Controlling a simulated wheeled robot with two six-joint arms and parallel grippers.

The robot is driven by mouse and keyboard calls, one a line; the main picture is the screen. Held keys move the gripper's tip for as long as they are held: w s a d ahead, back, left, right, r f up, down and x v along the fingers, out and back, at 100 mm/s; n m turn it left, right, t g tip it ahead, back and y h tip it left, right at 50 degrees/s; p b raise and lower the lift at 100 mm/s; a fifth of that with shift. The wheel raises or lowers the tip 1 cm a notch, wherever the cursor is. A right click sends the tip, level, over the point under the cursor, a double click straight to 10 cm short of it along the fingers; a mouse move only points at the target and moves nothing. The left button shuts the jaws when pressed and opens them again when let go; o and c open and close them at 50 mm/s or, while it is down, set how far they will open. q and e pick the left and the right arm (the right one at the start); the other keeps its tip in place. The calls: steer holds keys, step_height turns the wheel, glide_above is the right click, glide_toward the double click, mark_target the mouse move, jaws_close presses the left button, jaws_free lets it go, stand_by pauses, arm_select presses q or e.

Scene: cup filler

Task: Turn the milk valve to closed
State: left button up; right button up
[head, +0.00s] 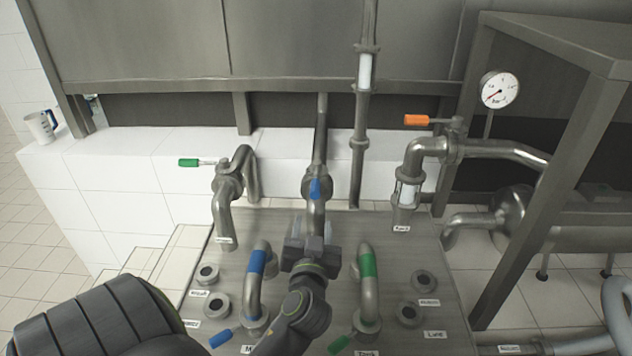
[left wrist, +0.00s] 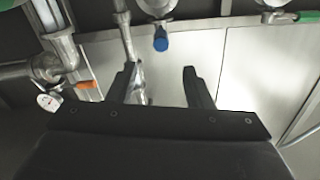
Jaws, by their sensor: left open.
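Which valve is the milk valve I cannot tell for certain. A blue-handled valve (head: 315,189) sits on the middle upright pipe, its handle pointing down toward me. This blue handle also shows in the left wrist view (left wrist: 161,43), beyond the fingers. My left gripper (head: 312,240) is open and empty, just in front of and below that handle, apart from it. In the left wrist view its two fingers (left wrist: 163,85) stand apart with nothing between them. A lower blue handle (head: 220,338) lies beside a label starting with M, partly hidden by my arm. My right gripper is not in view.
A green-handled valve (head: 190,162) is at the left, an orange-handled valve (head: 418,120) at the right near a pressure gauge (head: 499,90). Blue-banded (head: 257,262) and green-banded (head: 368,265) pipes flank my gripper. A measuring cup (head: 42,126) stands on the white ledge.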

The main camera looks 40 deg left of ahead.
arm_select(q)
steer(key=p, duration=0.2)
glide_toward(316, 185)
steer(key=x, duration=0.2)
steer(key=f+x, duration=0.1)
steer(key=x, duration=0.2)
steer(key=shift+s+f, duration=0.1)
steer(key=p+x, duration=0.1)
steer(key=x, duration=0.4)
steer(key=shift+a+f+p, duration=0.1)
steer(key=shift+a+p, duration=0.15)
steer(key=shift+p, duration=0.1)
steer(key=shift+x, duration=1.05)
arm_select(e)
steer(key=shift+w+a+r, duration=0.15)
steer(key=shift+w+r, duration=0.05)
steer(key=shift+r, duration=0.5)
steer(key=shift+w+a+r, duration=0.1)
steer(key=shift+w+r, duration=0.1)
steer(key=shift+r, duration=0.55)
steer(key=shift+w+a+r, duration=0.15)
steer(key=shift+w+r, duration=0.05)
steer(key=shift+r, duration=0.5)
arm_select(q)
steer(key=shift+d+f, duration=0.1)
steer(key=shift+d, duration=0.05)
steer(key=shift+c, duration=0.4)
jaws_close()
